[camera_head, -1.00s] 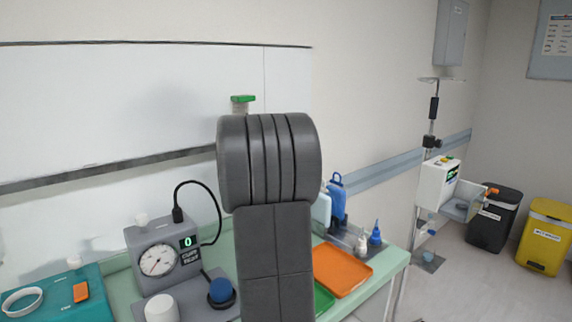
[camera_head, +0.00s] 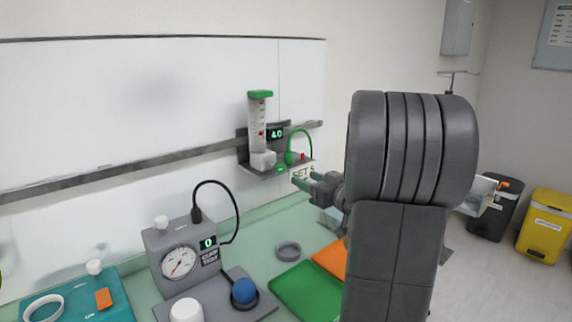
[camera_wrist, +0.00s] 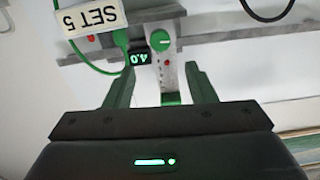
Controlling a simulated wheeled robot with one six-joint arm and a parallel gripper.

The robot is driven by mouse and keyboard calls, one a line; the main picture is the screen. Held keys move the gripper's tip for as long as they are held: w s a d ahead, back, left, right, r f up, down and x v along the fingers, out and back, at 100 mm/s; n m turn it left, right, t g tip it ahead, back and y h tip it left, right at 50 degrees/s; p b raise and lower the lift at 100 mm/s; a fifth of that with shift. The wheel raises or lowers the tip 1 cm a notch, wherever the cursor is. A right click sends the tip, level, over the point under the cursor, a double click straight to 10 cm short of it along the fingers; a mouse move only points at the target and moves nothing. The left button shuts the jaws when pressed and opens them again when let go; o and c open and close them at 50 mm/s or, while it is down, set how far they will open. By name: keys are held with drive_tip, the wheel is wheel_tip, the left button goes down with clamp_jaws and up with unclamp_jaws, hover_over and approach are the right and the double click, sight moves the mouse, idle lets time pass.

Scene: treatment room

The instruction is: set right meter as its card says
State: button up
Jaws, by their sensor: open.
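A meter with a clear upright tube (camera_head: 257,122) and green cap hangs on the wall rail. Its dark display (camera_head: 277,134) reads 4.0, and it also shows in the wrist view (camera_wrist: 138,58), reading upside down. A green round knob (camera_wrist: 160,40) is beside the display in the wrist view. The card (camera_head: 304,172) reads SET 5; it also shows in the wrist view (camera_wrist: 88,18). My gripper (camera_wrist: 160,88) is open, its green fingers apart and pointing toward the meter. Nothing is held. In the head view, my gripper (camera_head: 312,184) is just right of the meter, partly hidden by my arm.
A grey dial device (camera_head: 180,258) showing 0 stands on the bench below, with a blue knob (camera_head: 244,291) beside it. Green (camera_head: 306,288) and orange (camera_head: 330,257) trays lie right of it. A teal case (camera_head: 80,300) is at left. A green hose (camera_head: 300,138) loops beside the meter.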

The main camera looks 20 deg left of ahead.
sight(282, 168)
drive_tip(key=p+x, duration=0.1)
drive_tip(key=x, duration=1.2)
drive_tip(key=shift+w+a, duration=0.2)
drive_tip(key=shift+c, duration=0.4)
drive_tip(key=c, duration=0.8)
drive_tip(key=shift+f, duration=0.1)
drive_tip(key=shift+c, duration=0.2)
drive_tip(key=shift+f+n+b, duration=0.1)
drive_tip(key=shift+n+b, duration=0.85)
drive_tip(key=shift+n, duration=0.05)
drive_tip(key=shift+s+n+b, duration=0.1)
drive_tip(key=shift+n+b, duration=1.45)
drive_tip(key=shift+n, duration=0.55)
drive_tip(key=o, duration=0.9)
